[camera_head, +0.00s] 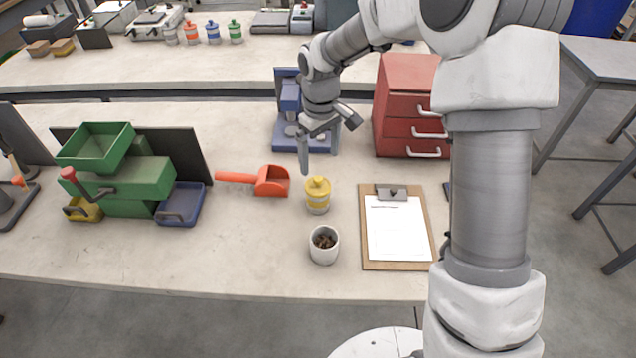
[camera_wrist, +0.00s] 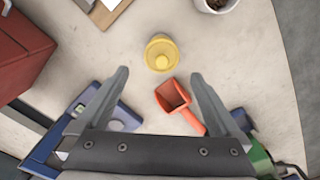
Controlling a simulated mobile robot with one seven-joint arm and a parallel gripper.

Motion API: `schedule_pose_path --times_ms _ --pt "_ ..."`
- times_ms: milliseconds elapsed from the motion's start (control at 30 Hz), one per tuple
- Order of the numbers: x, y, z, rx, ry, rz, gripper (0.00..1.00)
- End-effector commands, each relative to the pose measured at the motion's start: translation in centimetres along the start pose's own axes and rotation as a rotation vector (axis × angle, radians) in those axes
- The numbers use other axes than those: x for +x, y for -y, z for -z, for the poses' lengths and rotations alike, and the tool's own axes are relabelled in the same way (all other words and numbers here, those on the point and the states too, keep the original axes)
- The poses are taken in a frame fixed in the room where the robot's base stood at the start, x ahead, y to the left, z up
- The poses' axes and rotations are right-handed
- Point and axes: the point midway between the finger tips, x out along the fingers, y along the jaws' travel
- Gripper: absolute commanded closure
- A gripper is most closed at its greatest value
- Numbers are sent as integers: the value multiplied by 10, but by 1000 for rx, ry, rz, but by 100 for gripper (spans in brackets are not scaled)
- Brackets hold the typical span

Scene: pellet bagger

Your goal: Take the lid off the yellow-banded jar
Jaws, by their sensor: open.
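The yellow-banded jar (camera_head: 317,204) stands upright on the bench, with its yellow lid (camera_head: 318,185) and a small knob on top. In the wrist view the lid (camera_wrist: 161,54) is seen from above, ahead of the fingertips and between their lines. My gripper (camera_head: 329,150) is above the bench, behind the jar in the head view and apart from it. In the wrist view my gripper (camera_wrist: 159,75) has its two fingers spread wide, with nothing between them held.
A red-orange scoop (camera_head: 270,182) lies left of the jar. A white cup (camera_head: 324,247) with dark pellets stands in front. A clipboard (camera_head: 424,235) lies to the right. A blue device (camera_head: 287,130) and red drawers (camera_head: 405,75) stand behind; a green bagger (camera_head: 145,180) is left.

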Motion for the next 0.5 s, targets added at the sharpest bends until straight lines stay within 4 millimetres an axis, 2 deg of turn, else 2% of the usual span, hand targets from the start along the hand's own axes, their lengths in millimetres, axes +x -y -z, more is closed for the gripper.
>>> schedule_pose_path --times_ms 100,333,500 --pt "19 0 0 -1 3 1 0" --pt "34 1 0 -1 2 1 0" --pt "59 5 2 -2 3 2 0"
